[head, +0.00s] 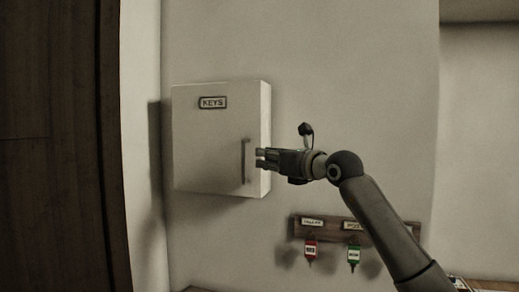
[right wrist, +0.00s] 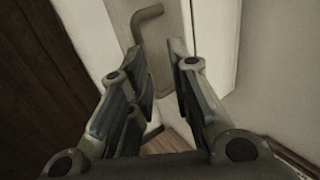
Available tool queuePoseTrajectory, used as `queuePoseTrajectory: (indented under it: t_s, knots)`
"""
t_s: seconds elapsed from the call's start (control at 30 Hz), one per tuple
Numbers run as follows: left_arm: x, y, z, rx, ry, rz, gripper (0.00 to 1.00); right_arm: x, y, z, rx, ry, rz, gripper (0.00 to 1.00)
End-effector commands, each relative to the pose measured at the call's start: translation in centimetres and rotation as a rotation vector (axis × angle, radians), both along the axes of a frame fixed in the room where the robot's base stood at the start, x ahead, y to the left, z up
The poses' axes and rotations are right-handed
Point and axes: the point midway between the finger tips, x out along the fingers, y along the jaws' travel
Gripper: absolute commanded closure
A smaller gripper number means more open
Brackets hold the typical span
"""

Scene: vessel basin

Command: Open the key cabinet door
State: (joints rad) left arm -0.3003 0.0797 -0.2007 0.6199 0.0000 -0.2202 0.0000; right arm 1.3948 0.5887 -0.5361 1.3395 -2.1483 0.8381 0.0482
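The key cabinet (head: 205,145) is a pale box on the wall with a "KEYS" label; its door looks shut. A dark vertical bar handle (head: 244,160) sits near the door's right edge. My right gripper (head: 259,158) is just right of the handle, pointing left at it. In the right wrist view its two fingers (right wrist: 160,65) stand apart with a gap between them. The handle's bent upper end (right wrist: 147,14) shows beyond the left finger, which hides its lower part. I cannot tell whether a finger touches the handle. My left gripper is out of view.
A dark wooden panel (head: 55,150) stands at the left. The wall above the cabinet is clear.

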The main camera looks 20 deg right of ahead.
Motion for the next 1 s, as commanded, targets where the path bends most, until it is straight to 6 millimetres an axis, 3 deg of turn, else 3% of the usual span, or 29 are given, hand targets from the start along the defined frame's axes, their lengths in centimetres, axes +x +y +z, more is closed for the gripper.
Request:
queuePoseTrajectory:
  t_s: [0.03,0.23,0.6,0.77,1.0]
  knots:
    - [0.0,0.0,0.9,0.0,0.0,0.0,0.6,0.8,0.4,0.4,0.002,0.004,0.001,0.81]
    - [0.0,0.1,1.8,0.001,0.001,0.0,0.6,2.7,1.1,0.2,0.001,0.0,0.001,0.81]
    - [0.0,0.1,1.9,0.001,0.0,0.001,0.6,3.2,1.4,-0.1,0.0,0.0,0.0,0.81]
    - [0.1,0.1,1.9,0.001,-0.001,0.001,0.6,3.2,1.4,-0.1,0.0,0.0,0.0,0.99]
    - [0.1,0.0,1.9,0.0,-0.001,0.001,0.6,3.2,1.3,0.0,0.0,-0.001,0.0,1.0]
